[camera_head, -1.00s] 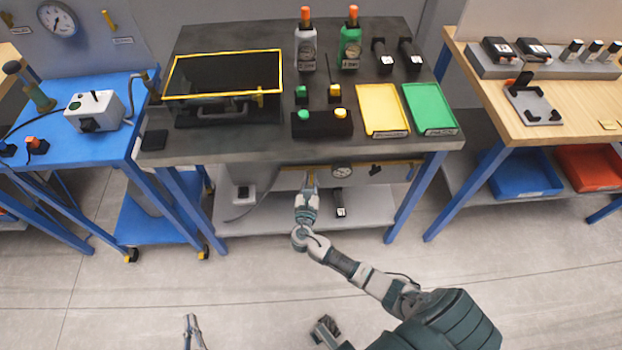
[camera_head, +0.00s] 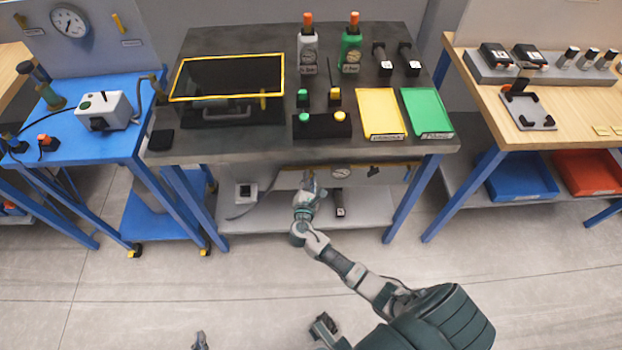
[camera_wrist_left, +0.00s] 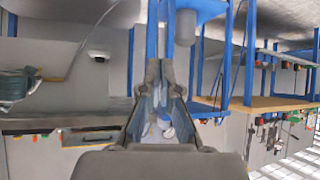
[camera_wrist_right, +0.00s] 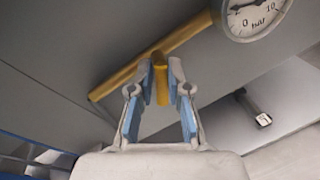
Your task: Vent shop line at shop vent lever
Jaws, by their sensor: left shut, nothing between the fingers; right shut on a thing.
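The shop vent lever is a short yellow handle (camera_wrist_right: 161,88) beside a yellow pipe (camera_wrist_right: 135,75) in the right wrist view. My right gripper (camera_wrist_right: 161,75) is shut on this handle, with a finger on each side. In the head view my right gripper (camera_head: 309,183) is under the front edge of the dark bench, where it hides most of the handle. A round pressure gauge (camera_wrist_right: 254,14) marked in bar sits right of the handle; its needle is partly cut off. My left gripper (camera_wrist_left: 172,72) is shut and empty; only its tip (camera_head: 200,341) shows low in the head view.
The dark workbench (camera_head: 230,148) stands above my right gripper, with a lower shelf (camera_head: 265,217) below it. A dark device with a white label (camera_head: 339,203) is just right of the gripper. Blue legs (camera_head: 407,205) flank the space. The floor in front is clear.

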